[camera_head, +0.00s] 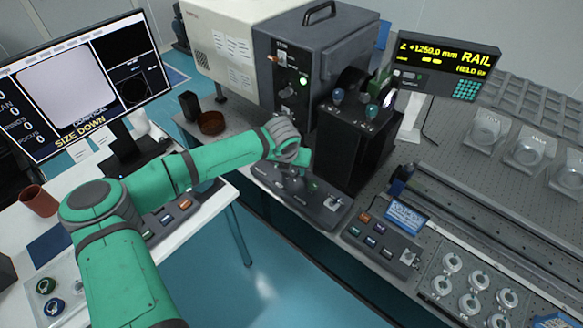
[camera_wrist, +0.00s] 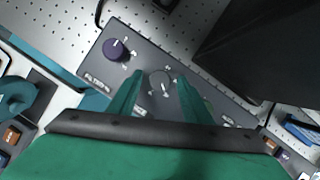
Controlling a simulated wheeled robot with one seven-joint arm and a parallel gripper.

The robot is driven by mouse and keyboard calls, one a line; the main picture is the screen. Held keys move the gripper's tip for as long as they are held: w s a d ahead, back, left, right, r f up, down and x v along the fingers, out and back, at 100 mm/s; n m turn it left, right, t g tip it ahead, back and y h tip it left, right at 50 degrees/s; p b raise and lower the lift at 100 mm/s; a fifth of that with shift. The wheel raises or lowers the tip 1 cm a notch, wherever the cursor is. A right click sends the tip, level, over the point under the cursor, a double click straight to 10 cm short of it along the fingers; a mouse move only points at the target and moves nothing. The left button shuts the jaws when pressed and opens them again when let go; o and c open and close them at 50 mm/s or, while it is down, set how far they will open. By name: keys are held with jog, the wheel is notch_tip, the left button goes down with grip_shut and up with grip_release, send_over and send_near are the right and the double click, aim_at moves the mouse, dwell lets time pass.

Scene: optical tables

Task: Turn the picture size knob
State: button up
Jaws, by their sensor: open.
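The purple knob (camera_wrist: 115,49) has a label that seems to read "FILTER". A grey knob (camera_wrist: 160,83) with a light pointer sits at the gap between my fingertips; its label is mostly hidden, so I cannot confirm it is the picture size knob. My gripper (camera_wrist: 158,80) is open, its green fingers on either side of the grey knob. Contact is not clear. In the head view my gripper (camera_head: 299,170) is over the panel.
A monitor (camera_head: 82,83) at left shows a bright round-cornered picture and "SIZE DOWN". The black housing (camera_head: 354,145) stands close behind the panel. A second button panel (camera_head: 383,240) lies to the right. A brown bowl (camera_head: 211,123) sits behind my arm.

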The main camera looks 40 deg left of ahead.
jog(key=v, duration=1)
jog(key=shift+r, duration=0.3)
